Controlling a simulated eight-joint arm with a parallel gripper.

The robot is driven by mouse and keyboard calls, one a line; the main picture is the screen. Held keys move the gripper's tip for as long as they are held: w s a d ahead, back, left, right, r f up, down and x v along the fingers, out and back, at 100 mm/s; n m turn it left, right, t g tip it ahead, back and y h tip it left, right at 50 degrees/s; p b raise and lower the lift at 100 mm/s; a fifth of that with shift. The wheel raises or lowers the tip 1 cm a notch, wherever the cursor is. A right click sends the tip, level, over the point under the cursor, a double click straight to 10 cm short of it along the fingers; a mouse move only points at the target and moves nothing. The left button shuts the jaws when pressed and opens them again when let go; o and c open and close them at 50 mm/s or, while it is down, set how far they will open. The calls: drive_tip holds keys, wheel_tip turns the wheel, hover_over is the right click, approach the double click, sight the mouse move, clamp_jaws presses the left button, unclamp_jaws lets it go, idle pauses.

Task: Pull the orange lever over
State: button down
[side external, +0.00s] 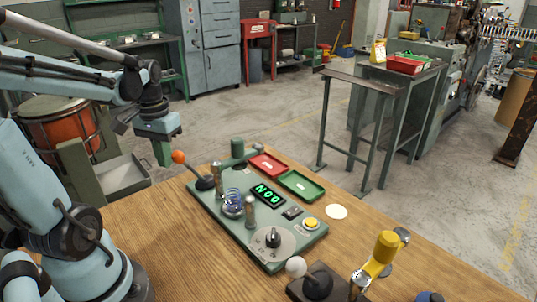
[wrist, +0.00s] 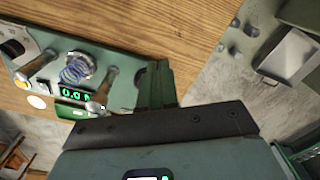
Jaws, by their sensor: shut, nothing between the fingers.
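The orange lever's ball knob (side external: 178,156) shows in the side view at the far left end of the green panel (side external: 240,235). Its shaft leans up and left from a black base (side external: 205,183). My gripper (side external: 163,162) is shut and empty, with its green fingers pointing down just left of the knob in that view. I cannot tell whether they touch it. In the wrist view my green fingers (wrist: 157,86) reach over the panel's end, and the orange knob is not visible there.
The panel holds a blue coil spring (side external: 232,203) between posts, a green display (side external: 268,195), a dial (side external: 273,238) and a yellow button (side external: 312,223). Red (side external: 267,165) and green (side external: 302,185) trays lie behind. A white-knobbed lever (side external: 296,266) and yellow handle (side external: 386,247) stand in front.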

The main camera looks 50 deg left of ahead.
sight(175, 152)
drive_tip(key=shift+w, duration=0.1)
drive_tip(key=shift+w+r, duration=0.25)
drive_tip(key=shift+w, duration=0.35)
drive_tip(key=shift+w+r, duration=0.2)
drive_tip(key=shift+w, duration=0.55)
drive_tip(key=shift+w+r, duration=0.3)
drive_tip(key=shift+w, duration=0.6)
drive_tip(key=shift+w+r, duration=0.1)
drive_tip(key=shift+w, duration=0.95)
